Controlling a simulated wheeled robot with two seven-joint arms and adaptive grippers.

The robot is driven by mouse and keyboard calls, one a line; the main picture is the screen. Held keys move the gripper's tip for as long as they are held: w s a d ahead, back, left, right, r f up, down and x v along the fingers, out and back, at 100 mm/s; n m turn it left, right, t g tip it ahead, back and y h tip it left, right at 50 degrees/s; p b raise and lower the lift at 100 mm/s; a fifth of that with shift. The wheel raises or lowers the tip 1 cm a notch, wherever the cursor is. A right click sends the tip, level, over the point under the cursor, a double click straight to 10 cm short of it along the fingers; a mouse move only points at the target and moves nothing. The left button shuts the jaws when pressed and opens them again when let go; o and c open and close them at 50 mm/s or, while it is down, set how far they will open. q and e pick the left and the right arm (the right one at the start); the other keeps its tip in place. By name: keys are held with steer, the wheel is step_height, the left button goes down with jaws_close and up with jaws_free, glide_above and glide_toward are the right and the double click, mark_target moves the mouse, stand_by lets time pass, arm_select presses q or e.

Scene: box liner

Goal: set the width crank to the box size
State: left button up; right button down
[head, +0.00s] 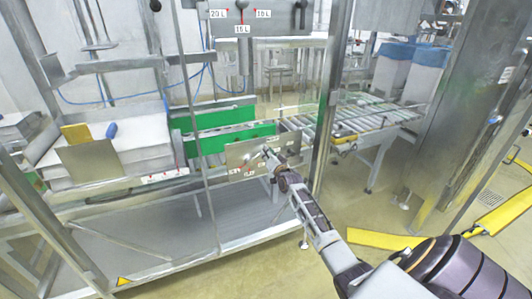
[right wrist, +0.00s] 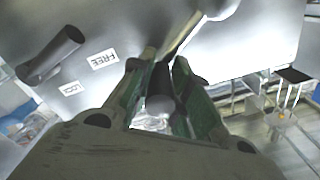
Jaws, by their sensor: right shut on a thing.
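A grey metal plate (head: 238,151) with small white labels and red marks stands at the front of the conveyor line in the head view. My right gripper (head: 268,155) is at this plate. In the right wrist view my right gripper (right wrist: 163,100) has its green-padded fingers shut around a dark handle, which I take to be the width crank (right wrist: 162,82). The fingers hide much of it, and which mark it points to cannot be read. A second dark cylindrical lever (right wrist: 50,55) sticks out left of it, near a label reading FREE (right wrist: 103,59). My left gripper is not in view.
An upper panel (head: 275,16) has a dark-knobbed lever (head: 242,6) and labels 20 L, 15 L and 18 L. Green side guides (head: 220,120) and a roller conveyor (head: 340,118) lie behind the plate. Metal posts (head: 332,90) stand close to my right arm.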

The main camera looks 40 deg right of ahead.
steer(key=shift+d+f, duration=0.15)
steer(key=shift+f, duration=0.1)
steer(key=c, duration=1.3)
jaws_free()
steer(key=shift+v, duration=1.25)
steer(key=v, duration=0.9)
steer(key=shift+s, duration=0.3)
